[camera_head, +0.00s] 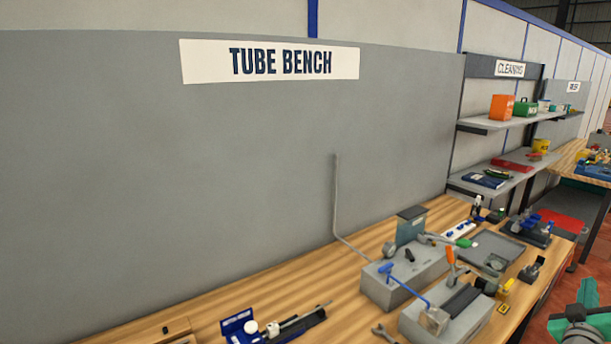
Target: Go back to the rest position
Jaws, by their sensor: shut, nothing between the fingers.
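A wooden tube bench (215,322) runs along the grey wall under a "TUBE BENCH" sign (270,62). On it, a bent grey tube (336,205) rises in front of the wall and runs down to a grey block fixture (405,278). A second grey block (450,312) stands in front, with an orange-handled lever (451,260) and a blue-handled rod (405,288) near it.
A dark tool with a blue stand (275,325) lies at the front of the bench, a wrench (383,333) beside it. A grey tray (495,250) is at right. Shelves (510,122) hold coloured boxes. A teal-green part (583,310), cut off, fills the lower right corner.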

